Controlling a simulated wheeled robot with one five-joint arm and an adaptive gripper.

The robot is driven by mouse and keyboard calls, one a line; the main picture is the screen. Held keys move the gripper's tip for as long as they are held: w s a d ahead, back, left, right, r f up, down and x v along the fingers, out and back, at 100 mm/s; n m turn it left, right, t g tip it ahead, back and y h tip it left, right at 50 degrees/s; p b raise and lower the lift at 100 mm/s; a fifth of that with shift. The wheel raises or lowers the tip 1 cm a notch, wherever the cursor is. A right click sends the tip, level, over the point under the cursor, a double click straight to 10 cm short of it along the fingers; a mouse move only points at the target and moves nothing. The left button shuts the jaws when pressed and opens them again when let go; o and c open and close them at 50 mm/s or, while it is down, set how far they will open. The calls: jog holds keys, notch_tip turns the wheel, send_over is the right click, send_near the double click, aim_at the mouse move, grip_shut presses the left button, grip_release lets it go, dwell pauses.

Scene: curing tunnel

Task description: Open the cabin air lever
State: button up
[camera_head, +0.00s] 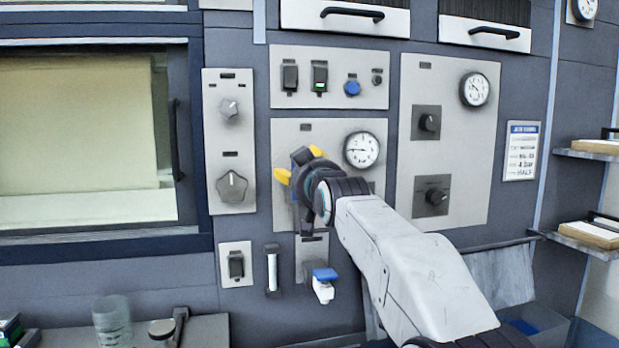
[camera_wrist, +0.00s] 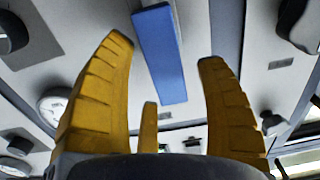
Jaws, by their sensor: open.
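A long flat blue lever (camera_wrist: 160,55) shows in the wrist view on a light grey panel. It lies beyond the fingertips, in the gap between them, and looks clear of the fingers. My gripper (camera_head: 299,163) is open, with its yellow fingers spread in front of the middle panel, left of a round gauge. In the body camera view it and its wrist cover most of this lever. My gripper's fingers (camera_wrist: 165,52) hold nothing in the wrist view. I cannot read the panel labels, so I cannot confirm the lever's name.
A round gauge (camera_head: 361,149) is close to my gripper's right. A knob panel (camera_head: 231,140) stands to its left. Below are a blue-topped white tap (camera_head: 323,285) and a switch (camera_head: 236,264). A glass beaker (camera_head: 112,320) stands on the lower left ledge.

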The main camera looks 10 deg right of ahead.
jog(key=s, duration=1.1)
jog(key=shift+s, duration=0.35)
jog(key=shift+d, duration=0.1)
jog(key=s+f+g+p, duration=0.5)
jog(key=s+f+p, duration=0.1)
jog(key=s, duration=0.4)
jog(key=s+f+g+p, duration=0.4)
jog(key=s+f+p, duration=0.2)
jog(key=s, duration=0.4)
jog(key=s+f+g+p, duration=0.5)
jog(key=s+f+p, duration=0.1)
jog(key=s, duration=0.4)
jog(key=shift+s+d+f+g+p, duration=0.2)
jog(key=shift+f+g+p, duration=0.15)
jog(key=shift+f, duration=0.2)
jog(key=shift+w, duration=0.1)
